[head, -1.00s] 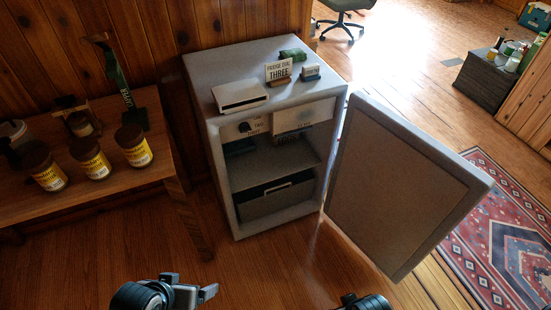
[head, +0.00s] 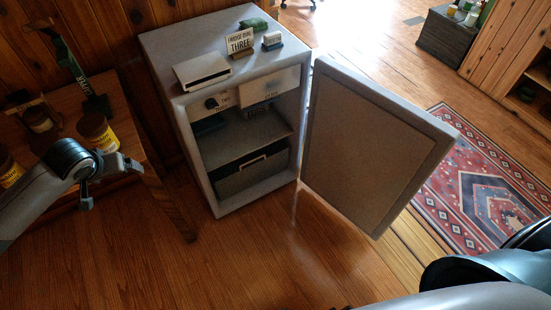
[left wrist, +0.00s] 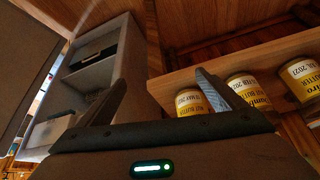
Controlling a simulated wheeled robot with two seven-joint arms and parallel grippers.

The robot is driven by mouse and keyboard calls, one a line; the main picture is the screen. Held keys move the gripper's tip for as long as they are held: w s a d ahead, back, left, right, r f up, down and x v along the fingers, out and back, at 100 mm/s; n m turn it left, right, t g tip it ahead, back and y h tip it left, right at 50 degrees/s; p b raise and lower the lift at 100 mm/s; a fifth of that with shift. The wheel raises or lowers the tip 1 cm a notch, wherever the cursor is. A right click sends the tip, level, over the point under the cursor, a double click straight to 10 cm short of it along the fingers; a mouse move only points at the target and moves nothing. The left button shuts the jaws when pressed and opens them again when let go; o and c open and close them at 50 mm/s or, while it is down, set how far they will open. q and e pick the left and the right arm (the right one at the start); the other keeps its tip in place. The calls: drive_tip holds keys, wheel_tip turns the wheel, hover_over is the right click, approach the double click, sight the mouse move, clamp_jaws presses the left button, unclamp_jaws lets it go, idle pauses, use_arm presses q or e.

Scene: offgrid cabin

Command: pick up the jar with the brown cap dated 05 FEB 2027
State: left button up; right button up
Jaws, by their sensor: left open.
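Brown-capped jars with yellow labels stand on the wooden bench (head: 150,190). In the head view one jar (head: 97,132) stands near the bench's right end and another jar (head: 10,170) at the left edge; my left arm covers the space between. My left gripper (head: 112,183) is open and empty, in front of the right jar. The left wrist view shows three jars: a left jar (left wrist: 188,103) partly behind a finger, a middle jar (left wrist: 243,90) and a right jar (left wrist: 302,76). Label dates end in 2027; the left one seems to say MAY. I cannot make out 05 FEB.
A grey fridge (head: 180,135) stands open right of the bench, its door (head: 370,140) swung out. A sign reading THREE (head: 240,42) and a white box (head: 203,70) are on top. A dark green stand (head: 95,105) rises behind the jars. Floor before the fridge is clear.

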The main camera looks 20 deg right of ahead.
use_arm(q)
drive_tip(key=w+a+r+n+y, duration=0.1)
drive_tip(key=w+a+r+n, duration=0.1)
drive_tip(key=a+r, duration=0.3)
drive_tip(key=w+a+r+n+y, duration=0.1)
drive_tip(key=w+a+r+n, duration=0.2)
drive_tip(key=a, duration=0.8)
wheel_tip(320, 180, up, 2)
drive_tip(key=shift+w+a+r+y, duration=0.1)
drive_tip(key=shift+w+a+y, duration=0.15)
drive_tip(key=shift+w, duration=0.5)
use_arm(e)
drive_tip(key=s+d+f, duration=0.2)
drive_tip(key=s+f, duration=0.3)
drive_tip(key=s, duration=0.4)
drive_tip(key=shift+s+f+g, duration=0.3)
drive_tip(key=shift+s+f, duration=0.05)
drive_tip(key=shift+s, duration=0.05)
use_arm(q)
drive_tip(key=p+x, duration=0.3)
drive_tip(key=x, duration=0.9)
drive_tip(key=shift+w, duration=0.25)
use_arm(e)
wheel_tip(320, 180, up, 4)
drive_tip(key=shift+a+f, duration=0.1)
drive_tip(key=shift+f, duration=0.15)
use_arm(q)
drive_tip(key=shift+p, duration=0.35)
use_arm(e)
drive_tip(key=shift+r, duration=0.15)
